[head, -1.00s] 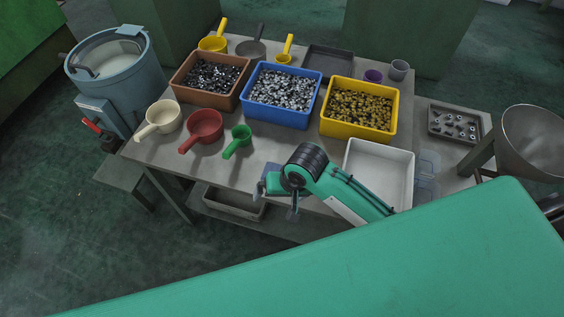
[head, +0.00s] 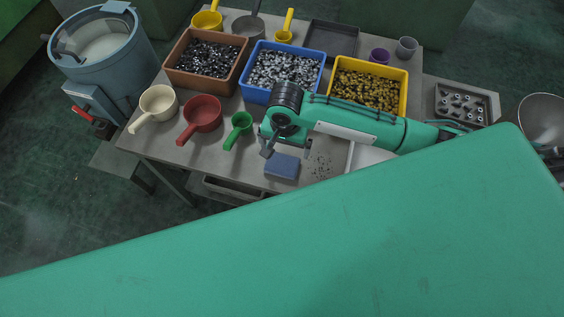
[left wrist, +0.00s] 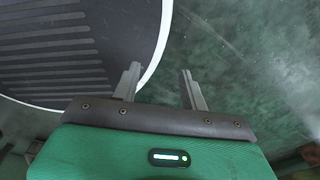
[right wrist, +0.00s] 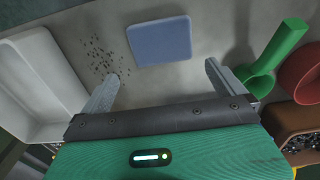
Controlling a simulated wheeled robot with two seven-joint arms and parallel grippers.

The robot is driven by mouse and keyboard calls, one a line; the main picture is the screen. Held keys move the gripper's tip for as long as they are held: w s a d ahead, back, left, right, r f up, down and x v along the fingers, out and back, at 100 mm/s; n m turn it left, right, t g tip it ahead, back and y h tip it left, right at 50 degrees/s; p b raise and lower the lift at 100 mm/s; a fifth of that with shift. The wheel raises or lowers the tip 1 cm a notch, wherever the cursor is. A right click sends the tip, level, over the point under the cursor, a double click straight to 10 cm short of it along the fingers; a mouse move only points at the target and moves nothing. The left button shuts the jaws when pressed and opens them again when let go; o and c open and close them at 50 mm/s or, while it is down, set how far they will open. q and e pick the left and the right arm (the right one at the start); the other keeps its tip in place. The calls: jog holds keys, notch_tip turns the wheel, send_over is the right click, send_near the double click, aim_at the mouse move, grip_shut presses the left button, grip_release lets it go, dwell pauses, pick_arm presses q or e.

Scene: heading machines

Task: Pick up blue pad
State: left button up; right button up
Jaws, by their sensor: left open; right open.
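The blue pad (head: 282,166) lies flat on the grey table near its front edge. In the right wrist view the blue pad (right wrist: 160,41) is ahead of my right gripper (right wrist: 161,82), between the lines of its fingers and apart from them. The right gripper (head: 267,146) is open and empty, just behind and left of the pad in the head view. My left gripper (left wrist: 160,80) is open and empty in the left wrist view, over the floor beside a dark ribbed round surface. It is not visible in the head view.
A green scoop (head: 238,130) and a red scoop (head: 201,117) lie left of the gripper. Blue (head: 290,65) and yellow (head: 372,85) bins of parts stand behind the arm. Small dark bits (right wrist: 103,56) lie beside the pad, near a white tray (right wrist: 40,82).

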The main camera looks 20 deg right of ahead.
aim_at(284, 159)
notch_tip(284, 159, down, 2)
jog(key=shift+f, duration=0.25)
jog(key=shift+w+f, duration=0.1)
jog(key=shift+f, duration=0.35)
notch_tip(284, 159, down, 5)
jog(key=shift+w+r+p, duration=0.1)
jog(key=shift+w+p, duration=0.05)
jog(key=shift+p, duration=0.55)
jog(key=c, duration=0.7)
pick_arm(q)
jog(key=shift+w+d+r, duration=0.1)
jog(key=shift+w+r, duration=0.35)
jog(key=shift+r, duration=0.3)
pick_arm(e)
jog(key=shift+r, duration=0.1)
pick_arm(q)
jog(key=shift+f+b, duration=0.75)
pick_arm(e)
notch_tip(284, 159, up, 20)
